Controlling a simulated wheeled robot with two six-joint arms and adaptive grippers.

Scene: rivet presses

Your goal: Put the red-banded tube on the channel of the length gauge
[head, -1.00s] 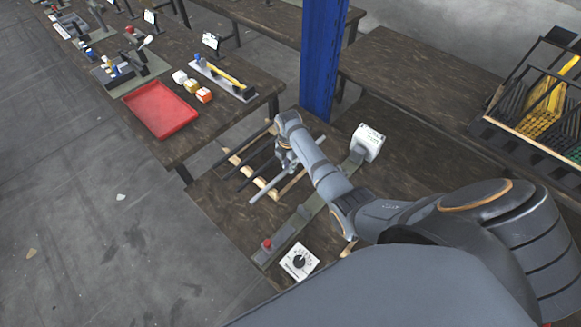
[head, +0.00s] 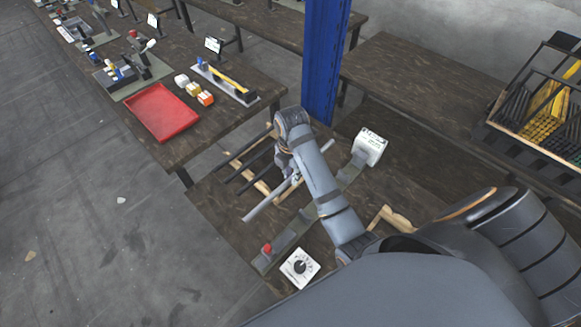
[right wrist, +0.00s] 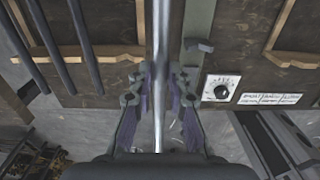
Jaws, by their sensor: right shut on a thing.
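A long pale grey tube (head: 262,206) is held above the bench, slanting from lower left to upper right. I can make out no red band on it. My right gripper (head: 294,176) is shut on the tube near its middle; in the right wrist view the tube (right wrist: 162,40) runs between the two fingers (right wrist: 160,92). The length gauge (head: 307,213) is a long grey-green channel with a red knob at its near end and a white display box (head: 369,147) at its far end. The tube is beside the channel, to its left and roughly parallel. My left gripper is out of view.
Several dark tubes (head: 236,172) lie on a wooden rack (head: 262,188) left of the held tube. A white dial card (head: 299,268) lies by the gauge's near end. A red tray (head: 161,112) is on the other bench. A blue post (head: 324,60) stands behind.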

